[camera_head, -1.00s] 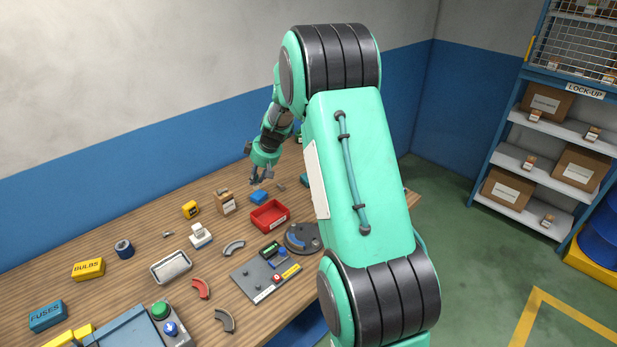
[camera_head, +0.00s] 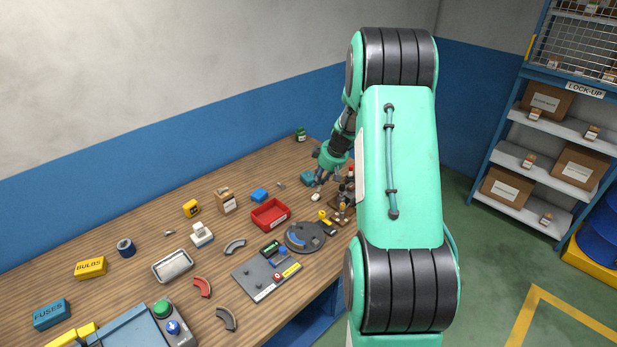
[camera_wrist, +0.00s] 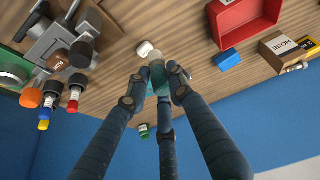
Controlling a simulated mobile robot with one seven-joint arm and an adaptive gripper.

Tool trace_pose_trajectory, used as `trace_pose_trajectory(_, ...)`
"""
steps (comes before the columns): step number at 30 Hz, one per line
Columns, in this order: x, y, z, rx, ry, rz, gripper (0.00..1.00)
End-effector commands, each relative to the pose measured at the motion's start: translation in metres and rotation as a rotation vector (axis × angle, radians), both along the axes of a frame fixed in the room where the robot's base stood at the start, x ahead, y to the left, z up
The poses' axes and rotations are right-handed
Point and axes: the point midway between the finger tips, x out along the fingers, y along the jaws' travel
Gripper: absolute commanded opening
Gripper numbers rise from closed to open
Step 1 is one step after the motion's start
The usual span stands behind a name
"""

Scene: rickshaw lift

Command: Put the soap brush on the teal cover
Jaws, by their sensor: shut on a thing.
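My gripper (camera_head: 319,183) is over the far right part of the workbench. In the wrist view, its fingers (camera_wrist: 157,84) are shut on a small pale-ended object, which I take for the soap brush (camera_wrist: 157,70). The fingers hide much of it, and it is too small to make out in the head view. The teal cover (camera_head: 307,178) lies on the bench just left of the fingers in the head view. In the wrist view, teal shows between the fingers, behind the held brush. I cannot tell whether the brush touches the cover.
A small white object (camera_head: 315,197) lies close in front of the gripper. Several bottles or tools (camera_wrist: 62,85) crowd the right side. A red bin (camera_head: 270,214) and a blue block (camera_head: 259,195) stand to the left. A green jar (camera_head: 300,134) stands behind.

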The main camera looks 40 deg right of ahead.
Motion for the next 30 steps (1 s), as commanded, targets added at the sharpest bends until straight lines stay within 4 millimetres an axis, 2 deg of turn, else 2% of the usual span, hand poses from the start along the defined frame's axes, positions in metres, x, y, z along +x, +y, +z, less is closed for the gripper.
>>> trace_pose_trajectory(5,0.0,0.0,-0.012,0.0,-0.001,-0.001,0.04)
trace_pose_trajectory(19,0.003,-0.002,-0.013,0.001,-0.001,-0.001,0.04)
trace_pose_trajectory(30,0.035,-0.026,-0.019,0.0,0.0,-0.001,0.04)
